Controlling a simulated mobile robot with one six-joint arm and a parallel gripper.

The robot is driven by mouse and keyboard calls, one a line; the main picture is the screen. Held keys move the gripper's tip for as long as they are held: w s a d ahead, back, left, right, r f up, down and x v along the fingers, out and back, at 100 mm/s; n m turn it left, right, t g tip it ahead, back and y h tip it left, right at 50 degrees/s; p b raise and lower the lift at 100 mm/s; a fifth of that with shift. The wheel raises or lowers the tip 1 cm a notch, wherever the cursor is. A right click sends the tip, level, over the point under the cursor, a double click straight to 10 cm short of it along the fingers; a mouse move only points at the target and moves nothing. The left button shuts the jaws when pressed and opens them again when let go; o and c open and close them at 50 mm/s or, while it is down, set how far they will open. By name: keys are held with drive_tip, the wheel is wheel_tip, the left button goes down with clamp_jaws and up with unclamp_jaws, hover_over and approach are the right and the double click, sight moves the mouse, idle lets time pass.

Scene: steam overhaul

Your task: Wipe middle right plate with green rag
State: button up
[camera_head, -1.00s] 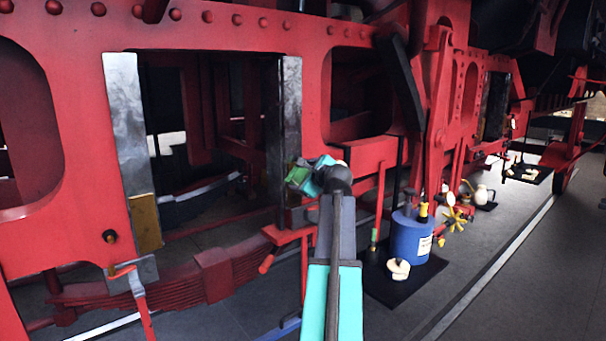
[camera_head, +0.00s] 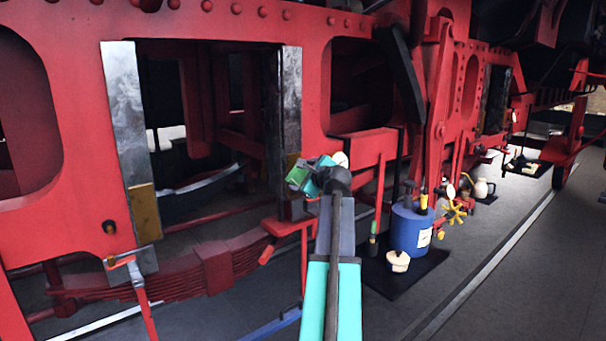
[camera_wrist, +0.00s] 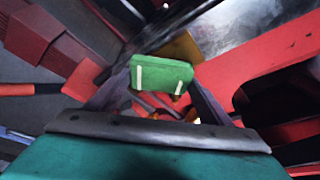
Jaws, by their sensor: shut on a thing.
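My gripper (camera_head: 304,180) is shut on the green rag (camera_head: 298,175), a small folded block in the head view. In the wrist view the rag (camera_wrist: 162,72) sits between the fingers, with two pale marks on its face. The rag is in front of the lower part of the right-hand metal plate (camera_head: 291,95) of the near opening, beside a brass-coloured piece. A smudged grey plate (camera_wrist: 235,25) and a brass piece (camera_wrist: 186,46) show beyond the rag in the wrist view. I cannot tell whether the rag touches the plate.
Another smudged plate (camera_head: 126,110) lines the opening's left side. A red frame surrounds both plates. A leaf spring (camera_head: 180,275) runs below. A blue drum (camera_head: 411,230) stands on a black mat (camera_head: 400,285) to the right.

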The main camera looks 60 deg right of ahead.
drive_tip(key=shift+f, duration=0.55)
drive_tip(key=shift+f, duration=0.15)
drive_tip(key=shift+f+b, duration=0.9)
drive_tip(key=shift+f, duration=0.95)
drive_tip(key=shift+f+b, duration=0.8)
drive_tip(key=shift+f, duration=1.1)
drive_tip(key=shift+s+a, duration=0.1)
drive_tip(key=shift+s+a+p, duration=0.1)
drive_tip(key=shift+s+a, duration=0.2)
drive_tip(key=shift+s, duration=0.6)
drive_tip(key=shift+s+a+p, duration=0.1)
drive_tip(key=shift+s+a, duration=0.15)
drive_tip(key=shift+s, duration=0.65)
drive_tip(key=shift+s+a+p, duration=0.1)
drive_tip(key=shift+s+a, duration=0.2)
drive_tip(key=shift+s, duration=0.6)
